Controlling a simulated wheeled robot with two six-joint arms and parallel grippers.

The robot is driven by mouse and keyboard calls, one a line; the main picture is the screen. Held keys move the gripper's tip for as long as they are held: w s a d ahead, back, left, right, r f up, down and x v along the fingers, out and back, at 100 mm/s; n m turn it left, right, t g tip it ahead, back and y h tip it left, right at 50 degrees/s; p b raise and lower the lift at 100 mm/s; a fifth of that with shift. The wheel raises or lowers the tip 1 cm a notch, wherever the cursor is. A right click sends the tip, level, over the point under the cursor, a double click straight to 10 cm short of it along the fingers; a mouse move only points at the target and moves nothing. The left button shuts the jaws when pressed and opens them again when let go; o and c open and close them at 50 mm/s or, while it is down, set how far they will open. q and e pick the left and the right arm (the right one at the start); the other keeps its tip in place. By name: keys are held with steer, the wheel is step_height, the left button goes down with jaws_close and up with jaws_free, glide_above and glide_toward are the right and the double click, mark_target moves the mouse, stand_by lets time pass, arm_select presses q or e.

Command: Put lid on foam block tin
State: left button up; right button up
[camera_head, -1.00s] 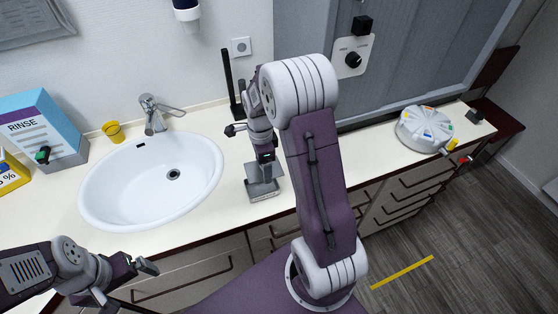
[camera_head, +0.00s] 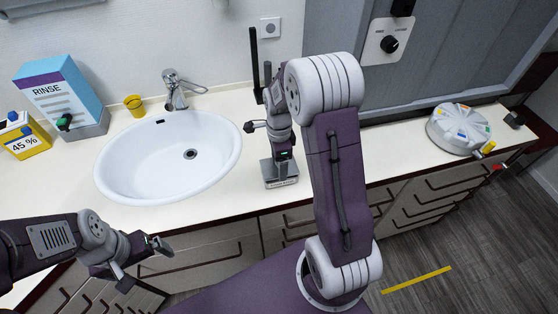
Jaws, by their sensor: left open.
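My left gripper (camera_head: 146,265) is at the lower left, in front of the counter and below the sink. Its two fingers are spread apart and nothing shows between them. My right arm rises through the middle and folds down toward the counter; its gripper end (camera_head: 283,152) is in front of a small grey stand, and its fingers cannot be made out. I cannot pick out a foam block tin or its lid in this view.
A white sink (camera_head: 125,165) is set into the cream counter (camera_head: 225,185). A blue-and-grey RINSE box (camera_head: 60,95), a yellow box (camera_head: 22,140) and a yellow cup (camera_head: 134,105) stand left. The grey stand (camera_head: 281,174) is mid-counter. A round white carousel (camera_head: 457,130) sits right.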

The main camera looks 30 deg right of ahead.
steer(key=shift+p, duration=0.3)
stand_by(0.5)
steer(key=shift+f, duration=0.5)
stand_by(1.6)
steer(key=o, duration=1.4)
steer(key=shift+o, duration=0.2)
steer(key=shift+r, duration=0.15)
step_height(320, 180, up, 7)
steer(key=p, duration=0.7)
